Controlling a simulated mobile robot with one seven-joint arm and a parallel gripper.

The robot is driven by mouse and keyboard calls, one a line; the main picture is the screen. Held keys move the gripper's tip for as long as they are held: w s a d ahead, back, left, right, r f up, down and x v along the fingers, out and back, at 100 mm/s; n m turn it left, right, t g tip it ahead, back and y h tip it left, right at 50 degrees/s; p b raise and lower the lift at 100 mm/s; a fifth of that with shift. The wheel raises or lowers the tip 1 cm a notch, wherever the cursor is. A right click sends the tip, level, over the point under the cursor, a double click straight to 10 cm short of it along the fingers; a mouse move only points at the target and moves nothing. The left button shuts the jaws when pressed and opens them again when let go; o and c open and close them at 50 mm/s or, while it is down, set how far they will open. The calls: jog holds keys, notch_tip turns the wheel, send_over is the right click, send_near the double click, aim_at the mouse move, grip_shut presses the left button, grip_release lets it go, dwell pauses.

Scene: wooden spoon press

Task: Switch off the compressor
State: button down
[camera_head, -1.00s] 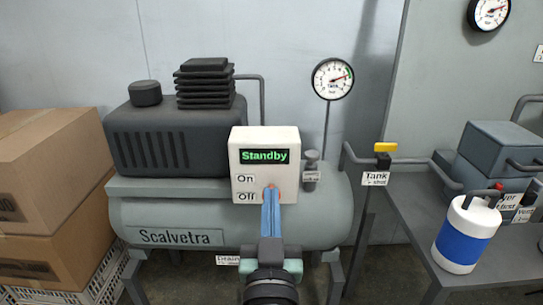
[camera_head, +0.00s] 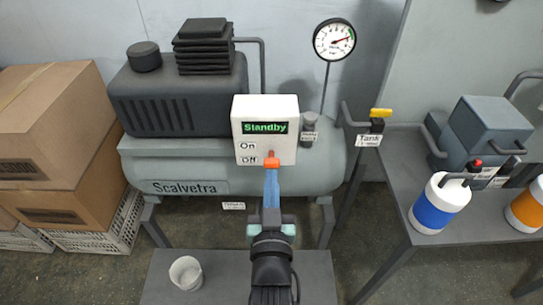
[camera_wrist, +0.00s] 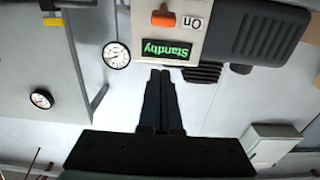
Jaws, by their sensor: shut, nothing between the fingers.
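The compressor (camera_head: 240,172) has a grey tank and a dark ribbed motor cover. Its white control box (camera_head: 284,108) has a green display (camera_head: 265,127) reading "Standby", with On and Off labels at its left side. An orange switch lever (camera_head: 272,162) sticks out beside the Off label, its end low; it also shows in the wrist view (camera_wrist: 163,18). My gripper (camera_head: 271,172) is shut and empty, its blue fingers pointing at the box just below the lever. In the wrist view the fingertips (camera_wrist: 160,72) appear apart from the lever; in the head view contact is unclear.
A gauge (camera_head: 335,40) and a yellow-handled tank valve (camera_head: 379,114) stand right of the box. A side table holds a blue-banded canister (camera_head: 438,205). Cardboard boxes (camera_head: 62,120) stand at left. A white cup (camera_head: 186,272) sits on a low grey surface in front.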

aim_at(271, 163)
jog(key=w+b, duration=0.1)
jog(key=w, duration=0.8)
jog(key=shift+w, duration=0.4)
jog(key=shift+s+f+b, duration=0.25)
jog(key=shift+f+b, duration=0.05)
jog(key=shift+f, duration=0.85)
jog(key=shift+s+f, duration=0.3)
jog(key=shift+f, duration=0.45)
